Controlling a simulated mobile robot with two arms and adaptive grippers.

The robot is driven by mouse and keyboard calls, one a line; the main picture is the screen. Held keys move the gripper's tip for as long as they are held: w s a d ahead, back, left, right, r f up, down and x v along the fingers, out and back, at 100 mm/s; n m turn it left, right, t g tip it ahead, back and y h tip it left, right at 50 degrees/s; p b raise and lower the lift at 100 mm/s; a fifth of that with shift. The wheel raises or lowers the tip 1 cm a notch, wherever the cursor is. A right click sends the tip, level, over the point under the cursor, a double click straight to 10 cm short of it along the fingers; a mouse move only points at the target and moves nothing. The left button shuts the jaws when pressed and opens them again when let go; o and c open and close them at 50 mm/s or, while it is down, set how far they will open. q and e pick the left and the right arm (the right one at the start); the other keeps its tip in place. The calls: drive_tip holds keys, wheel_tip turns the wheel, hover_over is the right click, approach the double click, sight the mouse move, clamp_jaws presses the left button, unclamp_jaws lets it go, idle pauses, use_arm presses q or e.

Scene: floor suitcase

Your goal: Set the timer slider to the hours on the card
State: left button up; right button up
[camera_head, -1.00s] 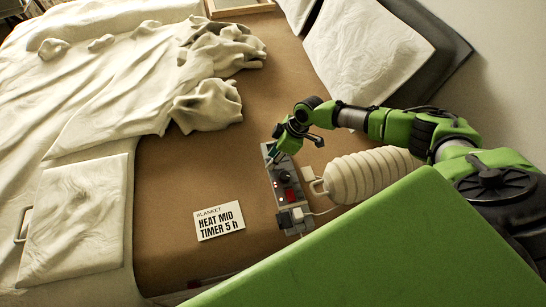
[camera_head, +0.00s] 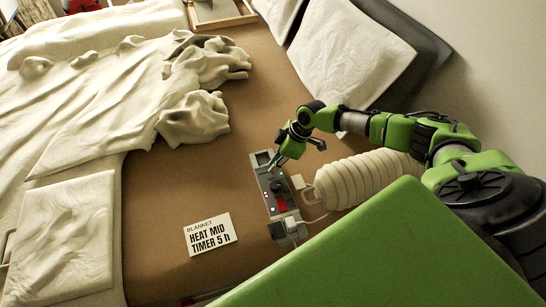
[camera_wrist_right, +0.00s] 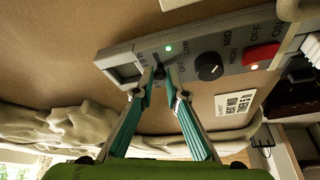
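The control box (camera_head: 274,184) is a long grey panel lying on the brown bed surface. In the right wrist view (camera_wrist_right: 215,60) it has a slider slot near a lit green light, a black rotary knob (camera_wrist_right: 209,67) and a red switch (camera_wrist_right: 262,55). The small dark timer slider (camera_wrist_right: 159,73) sits between the fingertips of my right gripper (camera_wrist_right: 160,80). The fingers are drawn close together on either side of it, and the tips partly hide the scale. The right gripper also shows over the box's far end in the head view (camera_head: 276,160). The white card (camera_head: 210,234) reads "BLANKET HEAT MID TIMER 5 h".
A ribbed cream bottle (camera_head: 362,178) with a handle lies just right of the box. A plug and cable (camera_head: 291,229) are at its near end. Crumpled white bedding (camera_head: 100,100) covers the left, and pillows (camera_head: 358,55) lie at the back.

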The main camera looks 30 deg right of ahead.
drive_tip(key=shift+o, duration=1)
drive_tip(key=shift+d+r, duration=0.1)
drive_tip(key=v, duration=1.1)
drive_tip(key=shift+s+r, duration=0.2)
drive_tip(key=shift+r, duration=0.1)
